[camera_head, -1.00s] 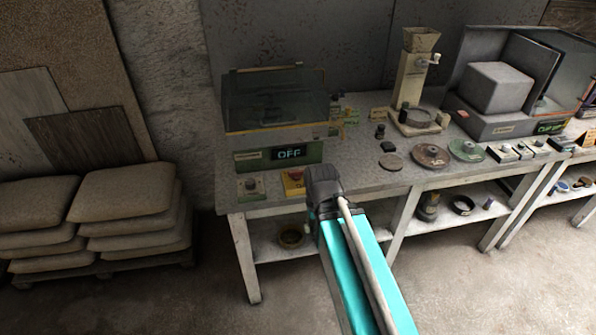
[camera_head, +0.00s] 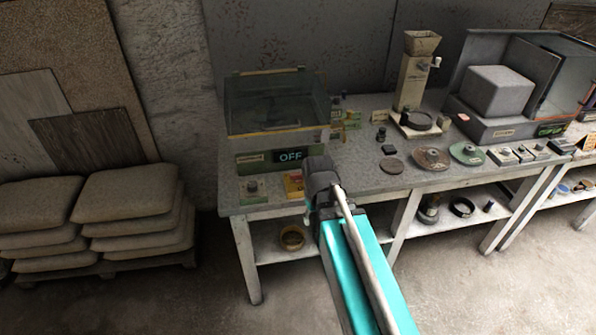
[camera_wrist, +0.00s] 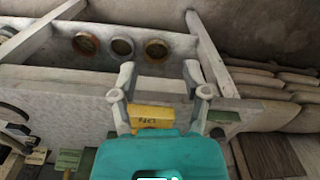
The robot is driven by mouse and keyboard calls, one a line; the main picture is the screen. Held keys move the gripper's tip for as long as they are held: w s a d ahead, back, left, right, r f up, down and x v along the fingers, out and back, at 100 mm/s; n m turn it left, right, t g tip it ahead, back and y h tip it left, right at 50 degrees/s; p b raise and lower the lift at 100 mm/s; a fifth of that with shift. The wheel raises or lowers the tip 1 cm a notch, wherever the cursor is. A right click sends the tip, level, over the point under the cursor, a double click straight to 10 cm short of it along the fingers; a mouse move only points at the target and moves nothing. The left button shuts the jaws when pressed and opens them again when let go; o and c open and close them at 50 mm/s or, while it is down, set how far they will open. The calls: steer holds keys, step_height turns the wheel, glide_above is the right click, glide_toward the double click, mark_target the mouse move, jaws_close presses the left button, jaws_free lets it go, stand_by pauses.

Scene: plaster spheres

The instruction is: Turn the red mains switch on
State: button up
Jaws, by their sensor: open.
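A yellow box (camera_head: 293,187) with a reddish part on top sits at the front left of the workbench. My arm's dark wrist partly covers it in the head view. The yellow box also shows in the wrist view (camera_wrist: 152,117), with lettering on its face, seen between and behind my fingers; no red part is clear there. My gripper (camera_wrist: 160,76) is open and empty, its two fingers spread over the bench's front edge beside the box. The fingertips are hidden in the head view. A display (camera_head: 290,155) on the machine behind reads OFF.
A small box with a knob (camera_head: 252,187) stands left of the yellow box. A glass-lidded machine (camera_head: 275,105) stands behind. Discs (camera_head: 431,158), a grinder (camera_head: 412,80) and small boxes lie to the right. Stacked sacks (camera_head: 130,200) stand left of the bench (camera_head: 350,190).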

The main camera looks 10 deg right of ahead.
mark_target(298, 173)
steer(key=w+r+n+p, duration=0.5)
steer(key=w+n, duration=0.3)
steer(key=w, duration=0.3)
steer(key=w+r+n+p, duration=0.5)
steer(key=w+r+n, duration=0.1)
steer(key=w, duration=0.6)
steer(key=shift+a+n, duration=0.4)
steer(key=shift+n, duration=0.5)
steer(key=shift+f, duration=0.1)
step_height(298, 173, down, 14)
steer(key=b, duration=1.3)
steer(key=shift+r, duration=0.2)
jaws_close()
